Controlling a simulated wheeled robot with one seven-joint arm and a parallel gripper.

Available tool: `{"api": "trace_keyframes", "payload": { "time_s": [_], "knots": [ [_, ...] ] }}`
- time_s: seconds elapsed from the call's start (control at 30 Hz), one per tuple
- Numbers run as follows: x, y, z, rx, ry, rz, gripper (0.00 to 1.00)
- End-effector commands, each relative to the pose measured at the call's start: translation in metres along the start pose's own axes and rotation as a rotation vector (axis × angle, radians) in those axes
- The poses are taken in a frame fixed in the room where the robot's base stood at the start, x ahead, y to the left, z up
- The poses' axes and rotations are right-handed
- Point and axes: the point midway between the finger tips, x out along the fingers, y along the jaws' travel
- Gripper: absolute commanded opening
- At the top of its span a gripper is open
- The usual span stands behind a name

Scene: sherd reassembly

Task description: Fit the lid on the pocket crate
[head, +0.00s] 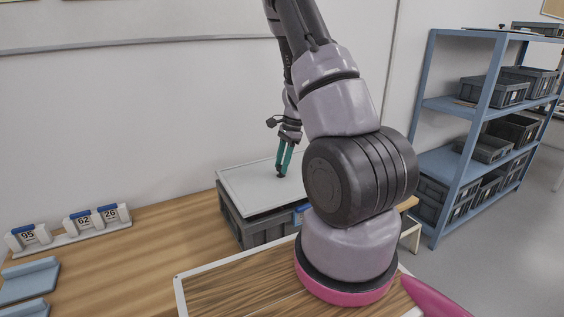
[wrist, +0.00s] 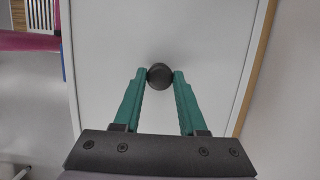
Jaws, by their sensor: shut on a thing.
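The lid (head: 245,188) is a flat light-grey panel at the crate's top in the head view. It also fills much of the wrist view (wrist: 205,35). A round dark knob (wrist: 160,76) stands on it. My gripper (wrist: 160,75) has its green fingers closed on both sides of the knob; in the head view the gripper (head: 281,174) is over the lid. The pocket crate (head: 262,232) is a dark grey box on the wooden table below the lid. The lid looks slightly skewed over the crate, and I cannot tell whether it is seated. My arm hides the right part of both.
White stands with number cards (head: 97,220) and blue trays (head: 30,278) are on the table (head: 150,250) at left. A white-edged wooden board (head: 225,290) is in front. A blue shelf (head: 436,150) with grey crates stands at right.

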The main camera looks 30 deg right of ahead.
Motion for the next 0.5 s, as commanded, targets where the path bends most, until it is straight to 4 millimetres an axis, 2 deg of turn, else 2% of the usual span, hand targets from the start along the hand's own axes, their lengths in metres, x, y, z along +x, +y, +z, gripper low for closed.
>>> {"api": "trace_keyframes", "payload": {
  "time_s": [0.5],
  "knots": [
    [0.014,0.0,-0.004,-0.001,0.0,0.0,0.0]
  ]
}}
